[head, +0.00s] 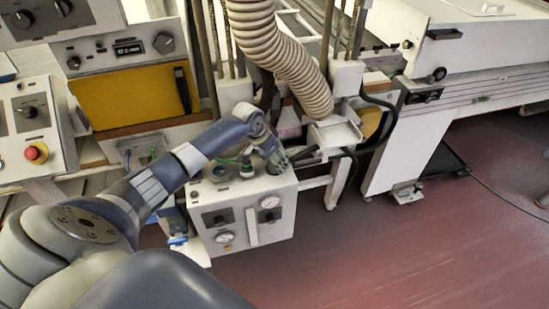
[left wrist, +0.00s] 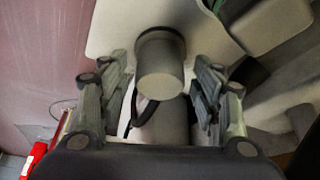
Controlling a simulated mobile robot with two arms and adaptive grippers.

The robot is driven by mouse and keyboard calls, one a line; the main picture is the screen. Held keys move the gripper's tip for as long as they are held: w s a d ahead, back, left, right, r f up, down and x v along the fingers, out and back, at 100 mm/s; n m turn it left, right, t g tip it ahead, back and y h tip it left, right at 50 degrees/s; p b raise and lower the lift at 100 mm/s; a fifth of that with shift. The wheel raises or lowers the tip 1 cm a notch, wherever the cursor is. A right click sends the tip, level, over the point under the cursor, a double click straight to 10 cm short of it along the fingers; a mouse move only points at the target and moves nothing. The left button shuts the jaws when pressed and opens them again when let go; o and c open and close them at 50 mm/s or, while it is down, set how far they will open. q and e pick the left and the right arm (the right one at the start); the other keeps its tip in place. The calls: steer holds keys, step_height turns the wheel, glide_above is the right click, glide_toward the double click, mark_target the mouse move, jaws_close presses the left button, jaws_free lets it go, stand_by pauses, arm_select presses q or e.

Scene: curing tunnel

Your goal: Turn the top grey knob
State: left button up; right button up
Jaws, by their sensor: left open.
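A grey round knob (left wrist: 160,78) with a dark collar stands out from a cream panel (left wrist: 112,28) in the left wrist view. My left gripper (left wrist: 163,68) is open, with one finger on each side of the knob and a visible gap on both sides. A second grey cylindrical shape (left wrist: 165,125) shows just below the knob; I cannot tell what it is. In the head view my left gripper (head: 276,158) is at the top rear of a cream control box (head: 275,234). The knob cannot be made out there, probably hidden by the gripper. My right gripper is not in view.
A ribbed hose (head: 283,50) hangs close behind the gripper. A small green-and-black fitting (head: 247,167) stands on the box top. A panel with a red button (head: 36,153) is at the left. The reddish floor (head: 400,250) is open at the right.

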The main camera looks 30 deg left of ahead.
arm_select(q)
steer(key=c, duration=1.1)
steer(key=shift+o, duration=0.2)
steer(key=shift+m, duration=0.4)
steer(key=shift+m+h, duration=0.3)
steer(key=shift+m, duration=0.3)
steer(key=m+h+b, duration=0.1)
steer(key=m, duration=0.1)
steer(key=shift+f+m+g+b, duration=0.15)
steer(key=shift+m+g+b, duration=0.15)
steer(key=shift+g+b, duration=0.1)
steer(key=m+g+h+b, duration=0.1)
steer(key=m+b, duration=0.1)
steer(key=m, duration=0.1)
steer(key=shift+m+g+b, duration=0.5)
steer(key=shift+m+b, duration=0.8)
steer(key=shift+m, duration=0.4)
